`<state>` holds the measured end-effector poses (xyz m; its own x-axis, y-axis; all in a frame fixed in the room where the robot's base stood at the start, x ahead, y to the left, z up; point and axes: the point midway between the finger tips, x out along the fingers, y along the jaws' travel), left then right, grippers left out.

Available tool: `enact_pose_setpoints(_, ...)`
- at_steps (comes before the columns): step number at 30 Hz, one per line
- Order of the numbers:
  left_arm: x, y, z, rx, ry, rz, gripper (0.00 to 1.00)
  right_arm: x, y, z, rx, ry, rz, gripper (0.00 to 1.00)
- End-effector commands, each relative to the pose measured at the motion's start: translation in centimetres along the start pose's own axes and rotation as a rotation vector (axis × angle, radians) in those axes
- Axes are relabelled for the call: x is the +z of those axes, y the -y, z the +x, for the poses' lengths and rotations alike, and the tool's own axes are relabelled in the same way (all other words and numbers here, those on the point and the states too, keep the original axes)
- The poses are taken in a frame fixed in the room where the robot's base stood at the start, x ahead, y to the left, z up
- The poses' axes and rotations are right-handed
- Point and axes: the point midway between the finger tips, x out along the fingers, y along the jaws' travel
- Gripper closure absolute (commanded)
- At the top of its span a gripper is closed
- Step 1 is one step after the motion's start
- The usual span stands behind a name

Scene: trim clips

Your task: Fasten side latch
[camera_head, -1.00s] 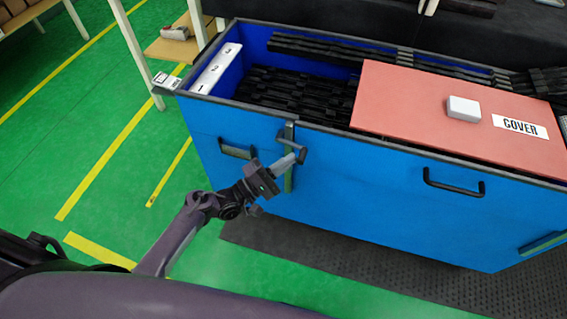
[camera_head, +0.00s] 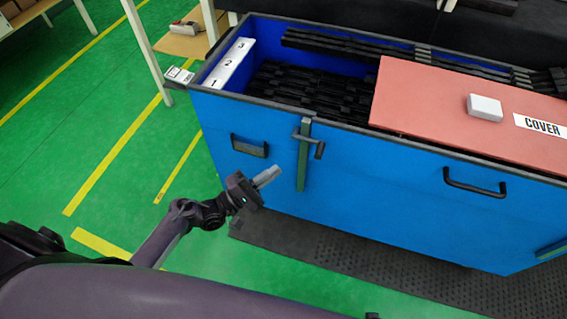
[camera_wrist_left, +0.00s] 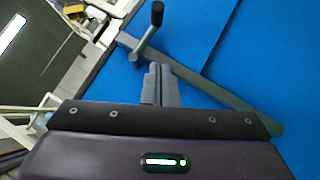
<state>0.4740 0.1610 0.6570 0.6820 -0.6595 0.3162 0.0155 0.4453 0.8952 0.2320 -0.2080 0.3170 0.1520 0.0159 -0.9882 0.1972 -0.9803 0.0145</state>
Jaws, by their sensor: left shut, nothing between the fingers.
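The side latch (camera_head: 303,165) is a grey-green upright bar on the blue crate's (camera_head: 400,190) front wall, with a dark crank handle (camera_head: 319,150) near its top. In the left wrist view the latch bar (camera_wrist_left: 225,95) runs slantwise, and its handle (camera_wrist_left: 148,32) sticks out with a black grip. My left gripper (camera_head: 275,173) is shut and empty, left of the bar and below the handle, apart from both in the head view. In the left wrist view its closed fingertips (camera_wrist_left: 158,70) overlap the bar's outline; whether they touch it I cannot tell. My right gripper is out of view.
A red cover (camera_head: 440,105) with a white block (camera_head: 485,107) lies over the crate's right part. Black strips (camera_head: 310,95) lie inside. Black pull handles (camera_head: 250,147) are on the front wall. Green floor (camera_head: 110,180) is open on the left; a dark mat (camera_head: 330,245) lies below.

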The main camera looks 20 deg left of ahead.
Motion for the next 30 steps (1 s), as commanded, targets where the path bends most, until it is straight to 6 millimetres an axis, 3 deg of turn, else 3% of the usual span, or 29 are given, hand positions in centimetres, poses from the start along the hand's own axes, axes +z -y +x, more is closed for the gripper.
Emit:
enact_pose_setpoints(3, -0.1, 0.1, -2.1, -0.003, -0.002, 0.001, 1.00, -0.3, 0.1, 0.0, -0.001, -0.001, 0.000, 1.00)
enact_pose_setpoints(9, -0.1, -0.1, -3.5, -0.001, -0.001, 0.001, 1.00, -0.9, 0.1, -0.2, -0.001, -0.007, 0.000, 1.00)
enact_pose_setpoints(26, -0.1, -0.1, -3.6, -0.001, -0.001, 0.001, 1.00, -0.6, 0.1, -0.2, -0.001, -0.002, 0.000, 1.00)
enact_pose_setpoints(30, -0.2, 1.3, -4.0, -0.055, -0.040, 0.062, 1.00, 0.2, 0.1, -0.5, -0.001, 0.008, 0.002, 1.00)
